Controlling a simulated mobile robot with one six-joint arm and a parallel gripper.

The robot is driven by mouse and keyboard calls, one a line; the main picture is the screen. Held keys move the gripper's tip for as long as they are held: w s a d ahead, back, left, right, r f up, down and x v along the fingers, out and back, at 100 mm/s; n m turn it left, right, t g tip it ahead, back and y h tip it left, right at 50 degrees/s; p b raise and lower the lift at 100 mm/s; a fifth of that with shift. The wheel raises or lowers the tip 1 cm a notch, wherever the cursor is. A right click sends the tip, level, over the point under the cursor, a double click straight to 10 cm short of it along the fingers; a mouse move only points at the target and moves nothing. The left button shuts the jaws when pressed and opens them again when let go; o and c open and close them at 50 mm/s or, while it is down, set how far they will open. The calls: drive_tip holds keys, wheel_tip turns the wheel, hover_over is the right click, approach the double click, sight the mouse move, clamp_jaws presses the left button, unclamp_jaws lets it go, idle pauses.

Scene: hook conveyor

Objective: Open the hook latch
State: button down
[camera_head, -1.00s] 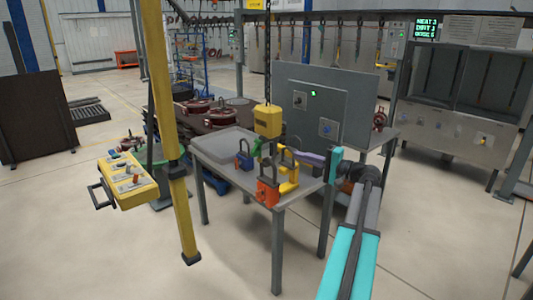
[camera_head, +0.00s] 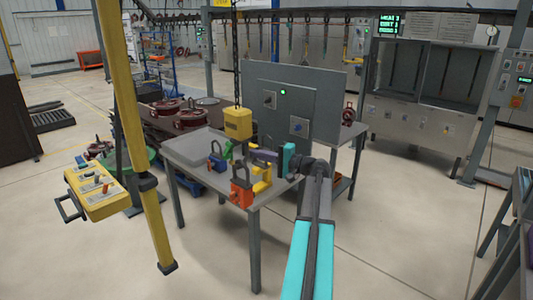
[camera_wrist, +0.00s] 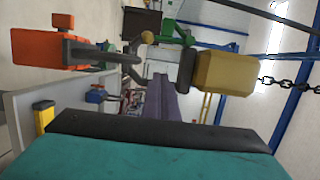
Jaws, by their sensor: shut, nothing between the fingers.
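The hook (camera_wrist: 130,62) hangs below a yellow block (camera_head: 238,123) on a chain. It is small and partly hidden in the head view; the wrist view shows it sideways, beside a dark swivel (camera_wrist: 188,68) and the yellow block (camera_wrist: 225,73). I cannot make out the latch clearly. An orange block with a dark shackle (camera_head: 241,193) is below the hook; it also shows in the wrist view (camera_wrist: 40,48). I cannot tell whether the shackle hangs in the hook. My gripper (camera_head: 254,152), with purple-grey fingers, is shut and empty. Its tips (camera_wrist: 160,82) are close to the hook; contact is unclear.
A grey table (camera_head: 254,215) stands under the hook, with yellow (camera_head: 262,180) and blue (camera_head: 217,162) shackled blocks. A grey panel (camera_head: 290,100) stands behind. A yellow post (camera_head: 135,130) and a yellow control box (camera_head: 98,188) are on the left.

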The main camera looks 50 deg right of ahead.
drive_tip(key=w+a+p, duration=0.2)
drive_tip(key=w+a, duration=0.1)
drive_tip(key=shift+w+r, duration=0.1)
drive_tip(key=shift+w, duration=0.15)
drive_tip(key=shift+w+a+p, duration=0.15)
drive_tip(key=shift+a+p, duration=0.35)
drive_tip(key=shift+a, duration=0.3)
